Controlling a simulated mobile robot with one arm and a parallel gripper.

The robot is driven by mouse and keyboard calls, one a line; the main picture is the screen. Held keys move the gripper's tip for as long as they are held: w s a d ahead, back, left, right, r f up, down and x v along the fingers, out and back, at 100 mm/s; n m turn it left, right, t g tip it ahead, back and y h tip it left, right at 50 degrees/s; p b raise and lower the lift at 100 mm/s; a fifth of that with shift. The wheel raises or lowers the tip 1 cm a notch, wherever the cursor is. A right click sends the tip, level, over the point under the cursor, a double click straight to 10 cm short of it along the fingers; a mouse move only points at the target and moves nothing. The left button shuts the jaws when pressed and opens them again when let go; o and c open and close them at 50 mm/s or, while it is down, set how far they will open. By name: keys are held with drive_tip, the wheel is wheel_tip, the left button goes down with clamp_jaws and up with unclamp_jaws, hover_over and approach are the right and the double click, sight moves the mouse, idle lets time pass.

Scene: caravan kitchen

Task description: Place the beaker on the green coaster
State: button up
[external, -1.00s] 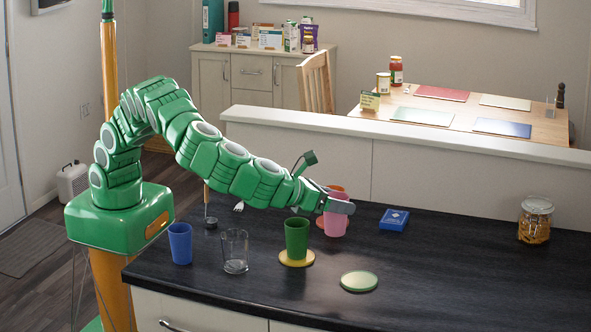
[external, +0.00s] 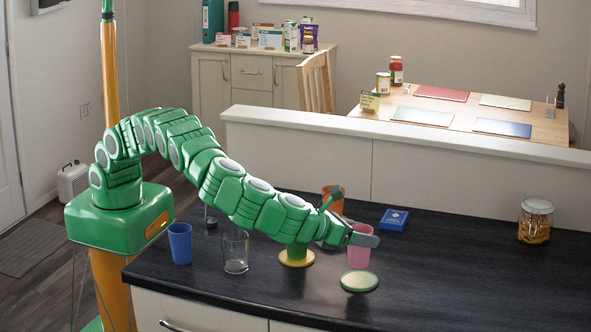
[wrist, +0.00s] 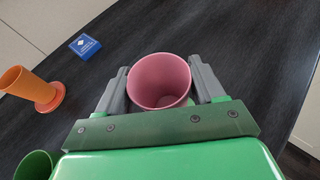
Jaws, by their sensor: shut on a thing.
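The pink beaker (external: 360,256) is upright between the jaws of my gripper (external: 358,238), which is shut on it. In the wrist view I look into the open top of the pink beaker (wrist: 160,82), with a grey finger on each side. The pale green coaster (external: 360,281) lies bare on the dark counter. In the external view the beaker's lower end shows just above the coaster's far edge; I cannot tell how high it hangs.
An orange beaker (wrist: 30,86) stands on an orange coaster (wrist: 52,100). A blue beaker (external: 180,244), a clear glass (external: 235,254), a blue box (external: 394,220) and a jar (external: 535,220) surround free counter.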

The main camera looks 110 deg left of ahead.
sight(351, 247)
drive_tip(key=shift+w+f, duration=0.2)
drive_tip(key=shift+f, duration=0.1)
drive_tip(key=shift+d+f, duration=0.1)
drive_tip(key=shift+f, duration=1.5)
drive_tip(key=o, duration=1)
drive_tip(key=shift+r, duration=0.1)
